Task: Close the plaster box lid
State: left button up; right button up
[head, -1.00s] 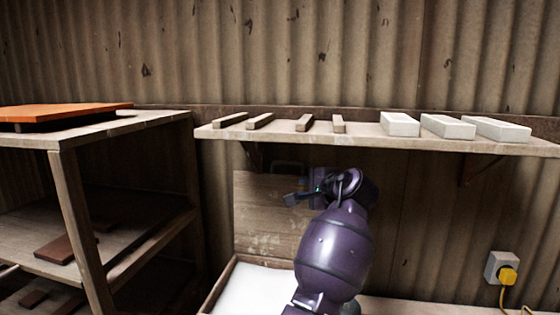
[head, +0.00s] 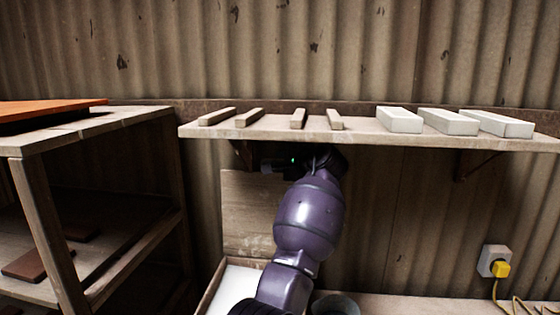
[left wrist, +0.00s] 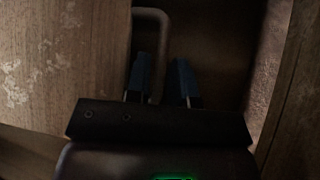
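The plaster box (head: 208,291) stands below the shelf with white plaster (head: 234,287) showing inside. Its wooden lid (head: 243,212) is open and stands upright at the back. My left gripper (head: 270,165) is at the lid's top edge, just under the shelf, dark and partly hidden. In the left wrist view the lid (left wrist: 65,65) fills the left side, with a metal bar handle (left wrist: 152,14) at its edge. The two blue fingertips (left wrist: 163,75) are apart. My right gripper is out of view.
A wall shelf (head: 350,130) with wooden strips (head: 249,117) and white blocks (head: 399,119) hangs close above my left gripper. A wooden rack (head: 45,180) stands at left. A grey round container (head: 335,304) sits right of the box, beside my arm.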

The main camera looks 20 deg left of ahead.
pick_arm(q)
jog(key=shift+x, duration=0.8)
jog(key=shift+c, duration=0.3)
grip_shut()
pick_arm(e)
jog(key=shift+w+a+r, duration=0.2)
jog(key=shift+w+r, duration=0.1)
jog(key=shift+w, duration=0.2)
